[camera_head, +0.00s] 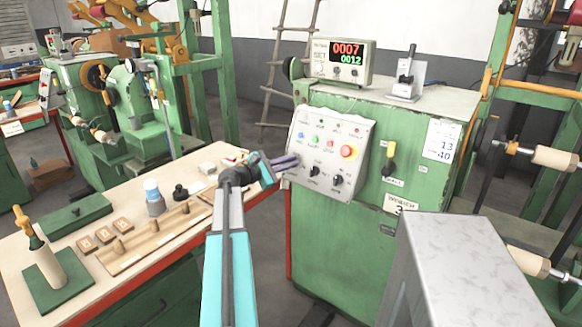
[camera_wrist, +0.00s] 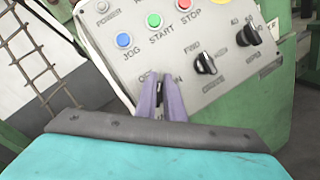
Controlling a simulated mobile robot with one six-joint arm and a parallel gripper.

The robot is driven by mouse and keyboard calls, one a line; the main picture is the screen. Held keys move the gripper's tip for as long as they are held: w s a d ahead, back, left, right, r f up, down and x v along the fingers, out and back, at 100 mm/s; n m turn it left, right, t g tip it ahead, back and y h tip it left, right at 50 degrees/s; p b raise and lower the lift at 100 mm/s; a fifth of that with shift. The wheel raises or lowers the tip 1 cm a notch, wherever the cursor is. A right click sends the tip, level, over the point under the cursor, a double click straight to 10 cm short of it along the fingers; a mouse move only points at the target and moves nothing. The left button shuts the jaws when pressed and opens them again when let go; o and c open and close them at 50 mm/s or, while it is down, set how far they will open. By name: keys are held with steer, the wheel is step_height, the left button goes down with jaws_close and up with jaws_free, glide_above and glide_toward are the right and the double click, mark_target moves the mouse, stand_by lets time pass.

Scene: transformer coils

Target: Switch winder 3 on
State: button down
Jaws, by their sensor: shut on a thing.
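Winder 3 is the green cabinet (camera_head: 335,232) with a "WINDER 3" label (camera_head: 400,203) on its front. Its tilted grey control panel (camera_head: 357,186) also shows in the wrist view (camera_wrist: 215,95). My gripper (camera_head: 292,161) reaches the panel's left side. In the wrist view, my purple fingers (camera_wrist: 161,92) are shut on a small black switch knob (camera_wrist: 159,88) below the jog button. The fingers partly cover the OFF and ON lettering beside the knob, and its exact angle is hard to tell. The power lamp (camera_wrist: 101,6) at the upper left looks pale.
Blue jog (camera_wrist: 124,40), green start (camera_wrist: 154,20) and red stop (camera_wrist: 184,4) buttons sit close above my fingers. Two black knobs (camera_head: 315,171) (camera_head: 338,181) and a red emergency button (camera_head: 347,151) lie further right. A workbench (camera_head: 130,275) stands left; a grey box (camera_head: 480,265) is at front right.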

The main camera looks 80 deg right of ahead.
steer(key=m+y+b, duration=0.1)
steer(key=m, duration=0.2)
steer(key=f+m+y+b, duration=0.1)
steer(key=m+y, duration=0.1)
steer(key=m, duration=0.2)
steer(key=shift+w+a+f, duration=0.1)
steer(key=shift+a+f, duration=0.05)
steer(key=shift+f, duration=0.05)
steer(key=shift+w+r+m+t+y+b, duration=0.1)
steer(key=shift+m+t+y+b, duration=0.2)
steer(key=shift+m, duration=0.65)
steer(key=shift+m+t+y+b, duration=0.2)
steer(key=shift+m+y+b, duration=0.15)
steer(key=shift+m, duration=0.6)
steer(key=shift+r, duration=0.1)
steer(key=c, duration=2)
jaws_free()
steer(key=shift+c, duration=0.2)
steer(key=shift+o, duration=0.9)
steer(key=v, duration=1.3)
steer(key=shift+w+a+b, duration=0.2)
steer(key=shift+w+b, duration=0.05)
steer(key=shift+b, duration=0.05)
steer(key=shift+s, duration=0.1)
